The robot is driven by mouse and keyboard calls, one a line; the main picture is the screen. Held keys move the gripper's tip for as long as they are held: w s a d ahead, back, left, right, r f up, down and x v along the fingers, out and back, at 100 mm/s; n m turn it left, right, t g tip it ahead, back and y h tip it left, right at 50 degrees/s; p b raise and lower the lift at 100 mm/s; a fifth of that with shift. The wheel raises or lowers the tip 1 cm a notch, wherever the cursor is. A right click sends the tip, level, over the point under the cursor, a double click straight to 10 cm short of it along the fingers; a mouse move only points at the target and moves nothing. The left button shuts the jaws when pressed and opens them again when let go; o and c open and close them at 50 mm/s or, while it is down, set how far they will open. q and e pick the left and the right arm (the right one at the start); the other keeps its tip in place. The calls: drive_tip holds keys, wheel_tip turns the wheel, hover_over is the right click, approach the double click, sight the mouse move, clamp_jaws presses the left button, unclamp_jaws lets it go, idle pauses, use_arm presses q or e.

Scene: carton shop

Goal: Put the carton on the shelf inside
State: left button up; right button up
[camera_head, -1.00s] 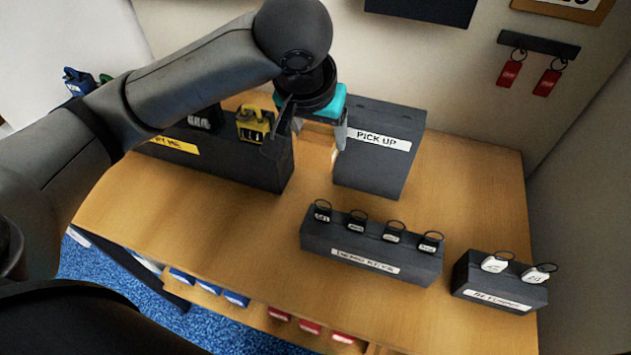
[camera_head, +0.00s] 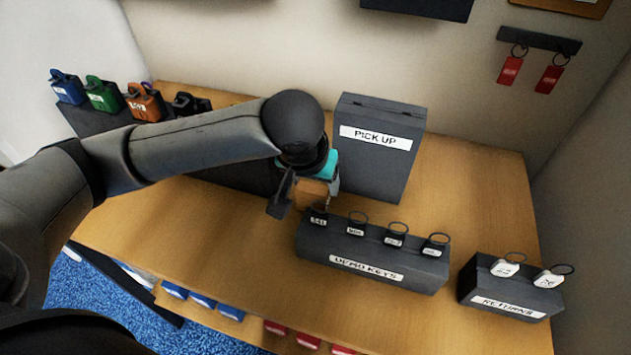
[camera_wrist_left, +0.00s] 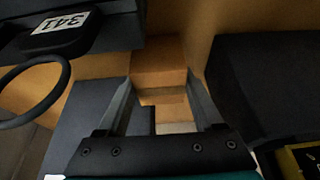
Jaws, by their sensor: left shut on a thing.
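My left gripper (camera_head: 304,196) reaches in from the left over the wooden counter, between the PICK UP box and the DEMO KEYS block. It is shut on a small tan carton (camera_head: 313,187), mostly hidden by the fingers and wrist. In the left wrist view the carton (camera_wrist_left: 160,55) shows between and beyond the two fingers (camera_wrist_left: 160,110), its colour close to the counter's. The lower shelf (camera_head: 250,332) under the counter's front edge holds blue packs (camera_head: 203,300) and red packs (camera_head: 305,338). My right gripper is not in view.
The DEMO KEYS block (camera_head: 365,270) with several tagged keys stands close to my gripper. The PICK UP box (camera_head: 385,165) is just behind it. A RETURNS block (camera_head: 507,297) stands at right. Padlocks (camera_head: 104,95) line a dark stand at left. The counter's right rear is clear.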

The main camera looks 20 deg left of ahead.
use_arm(q)
drive_tip(key=o, duration=1.4)
drive_tip(key=shift+f, duration=0.1)
drive_tip(key=shift+c, duration=0.2)
